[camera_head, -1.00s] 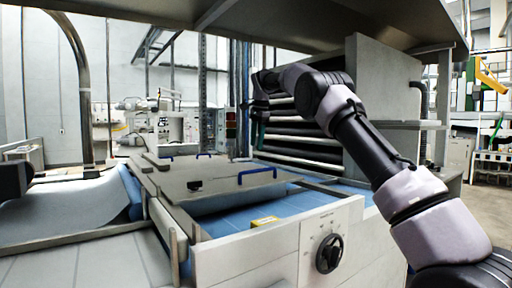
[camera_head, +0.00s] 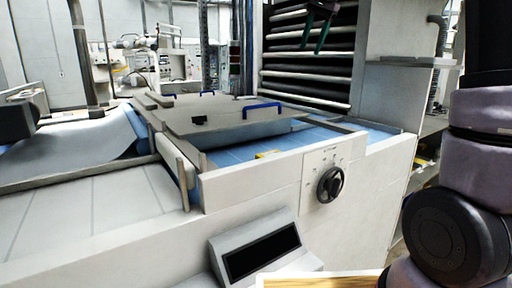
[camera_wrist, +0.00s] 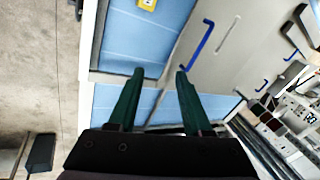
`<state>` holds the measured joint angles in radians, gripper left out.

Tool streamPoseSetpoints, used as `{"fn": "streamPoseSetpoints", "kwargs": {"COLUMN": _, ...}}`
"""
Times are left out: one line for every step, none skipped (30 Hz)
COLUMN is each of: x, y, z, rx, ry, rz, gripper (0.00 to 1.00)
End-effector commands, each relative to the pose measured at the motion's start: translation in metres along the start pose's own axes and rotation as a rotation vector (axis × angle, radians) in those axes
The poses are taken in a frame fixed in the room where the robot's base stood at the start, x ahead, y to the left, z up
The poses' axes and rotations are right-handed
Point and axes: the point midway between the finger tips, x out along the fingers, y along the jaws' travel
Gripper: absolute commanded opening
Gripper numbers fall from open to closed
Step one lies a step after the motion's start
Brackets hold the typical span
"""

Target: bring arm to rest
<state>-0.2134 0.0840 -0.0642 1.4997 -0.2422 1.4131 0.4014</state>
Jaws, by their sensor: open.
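My gripper (camera_wrist: 160,75) is open and empty in the wrist view, its two green fingers spread apart above the blue belt of the sheeter. Its green fingers also show at the top of the head view (camera_head: 315,32), hanging down in front of the dark slatted rollers. My arm (camera_head: 480,190) stands folded at the right edge of the head view; its upper part is out of the picture. No contact between the fingers and the machine shows.
The white sheeter body (camera_head: 250,195) fills the middle, with a black dial (camera_head: 330,184) on its front. A guard panel (camera_head: 225,118) with a blue handle (camera_head: 262,108) covers part of the blue belt (camera_head: 230,157). A wooden-edged surface (camera_head: 320,281) shows at the bottom.

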Motion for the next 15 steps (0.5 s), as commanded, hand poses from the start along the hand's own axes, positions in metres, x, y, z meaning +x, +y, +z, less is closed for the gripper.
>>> {"fn": "streamPoseSetpoints", "kwargs": {"x": -0.011, "y": 0.018, "z": 0.009, "rx": -0.018, "ry": 0.01, "rz": -0.015, "gripper": 0.5}}
{"fn": "streamPoseSetpoints", "kwargs": {"x": -0.016, "y": 0.028, "z": 0.014, "rx": -0.033, "ry": 0.018, "rz": -0.022, "gripper": 0.5}}
{"fn": "streamPoseSetpoints", "kwargs": {"x": -0.021, "y": 0.041, "z": 0.021, "rx": -0.051, "ry": 0.026, "rz": -0.032, "gripper": 0.5}}
{"fn": "streamPoseSetpoints", "kwargs": {"x": -0.024, "y": 0.051, "z": 0.027, "rx": -0.065, "ry": 0.032, "rz": -0.039, "gripper": 0.5}}
{"fn": "streamPoseSetpoints", "kwargs": {"x": -0.028, "y": 0.06, "z": 0.033, "rx": -0.079, "ry": 0.04, "rz": -0.047, "gripper": 0.5}}
{"fn": "streamPoseSetpoints", "kwargs": {"x": -0.031, "y": 0.073, "z": 0.041, "rx": -0.098, "ry": 0.049, "rz": -0.055, "gripper": 0.5}}
{"fn": "streamPoseSetpoints", "kwargs": {"x": -0.033, "y": 0.083, "z": 0.047, "rx": -0.11, "ry": 0.057, "rz": -0.061, "gripper": 0.5}}
{"fn": "streamPoseSetpoints", "kwargs": {"x": -0.035, "y": 0.093, "z": 0.054, "rx": -0.126, "ry": 0.066, "rz": -0.068, "gripper": 0.5}}
{"fn": "streamPoseSetpoints", "kwargs": {"x": -0.036, "y": 0.106, "z": 0.063, "rx": -0.144, "ry": 0.077, "rz": -0.075, "gripper": 0.5}}
{"fn": "streamPoseSetpoints", "kwargs": {"x": -0.037, "y": 0.117, "z": 0.07, "rx": -0.157, "ry": 0.085, "rz": -0.081, "gripper": 0.5}}
{"fn": "streamPoseSetpoints", "kwargs": {"x": -0.038, "y": 0.126, "z": 0.076, "rx": -0.171, "ry": 0.095, "rz": -0.086, "gripper": 0.5}}
{"fn": "streamPoseSetpoints", "kwargs": {"x": -0.037, "y": 0.14, "z": 0.086, "rx": -0.189, "ry": 0.107, "rz": -0.092, "gripper": 0.5}}
{"fn": "streamPoseSetpoints", "kwargs": {"x": -0.037, "y": 0.15, "z": 0.093, "rx": -0.202, "ry": 0.117, "rz": -0.097, "gripper": 0.5}}
{"fn": "streamPoseSetpoints", "kwargs": {"x": -0.036, "y": 0.16, "z": 0.101, "rx": -0.215, "ry": 0.128, "rz": -0.102, "gripper": 0.5}}
{"fn": "streamPoseSetpoints", "kwargs": {"x": -0.034, "y": 0.173, "z": 0.11, "rx": -0.234, "ry": 0.141, "rz": -0.106, "gripper": 0.5}}
